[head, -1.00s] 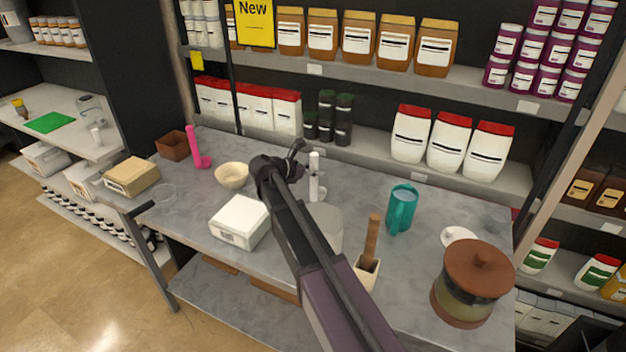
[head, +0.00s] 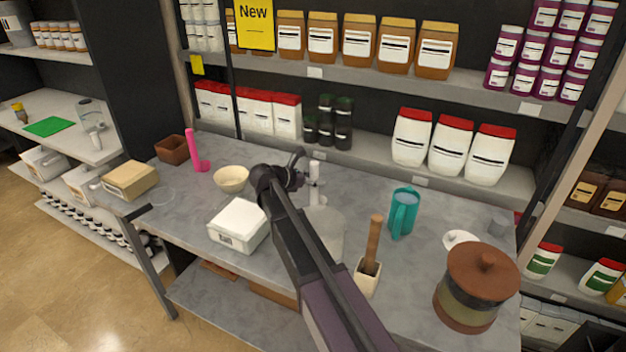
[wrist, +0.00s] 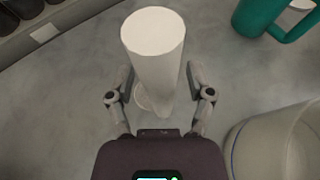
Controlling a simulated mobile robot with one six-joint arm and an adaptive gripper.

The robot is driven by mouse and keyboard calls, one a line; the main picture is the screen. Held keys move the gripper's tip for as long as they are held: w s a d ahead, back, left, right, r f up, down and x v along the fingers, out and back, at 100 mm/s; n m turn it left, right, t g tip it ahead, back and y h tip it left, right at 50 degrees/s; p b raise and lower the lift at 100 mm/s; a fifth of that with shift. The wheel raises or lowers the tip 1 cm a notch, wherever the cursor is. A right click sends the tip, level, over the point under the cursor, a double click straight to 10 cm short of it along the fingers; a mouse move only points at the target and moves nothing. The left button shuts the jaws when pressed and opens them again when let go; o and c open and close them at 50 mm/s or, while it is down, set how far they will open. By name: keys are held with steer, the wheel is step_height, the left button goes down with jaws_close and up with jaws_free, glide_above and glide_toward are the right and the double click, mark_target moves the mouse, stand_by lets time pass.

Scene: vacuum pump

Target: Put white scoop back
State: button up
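The white scoop (head: 315,174) stands upright on the grey counter, with its handle up. In the wrist view its pale handle (wrist: 154,52) rises between my fingers, and part of its round bowl shows low at the left. My gripper (head: 302,172) is at the handle in the head view. In the wrist view my gripper (wrist: 160,82) is open, one finger on each side of the handle, with narrow gaps visible. The scoop's lower part is partly hidden behind its own handle.
A whitish container (wrist: 280,140) stands close at the right in the wrist view. A teal mug (head: 403,213), a pestle in a pale holder (head: 367,282) and a lidded pot (head: 476,285) are right. A white box (head: 238,228), bowl (head: 231,179) and pink scoop (head: 194,150) are left.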

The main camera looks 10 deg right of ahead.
steer(key=shift+r, duration=0.1)
stand_by(0.3)
steer(key=shift+r, duration=0.15)
steer(key=p+v, duration=0.5)
steer(key=v, duration=0.7)
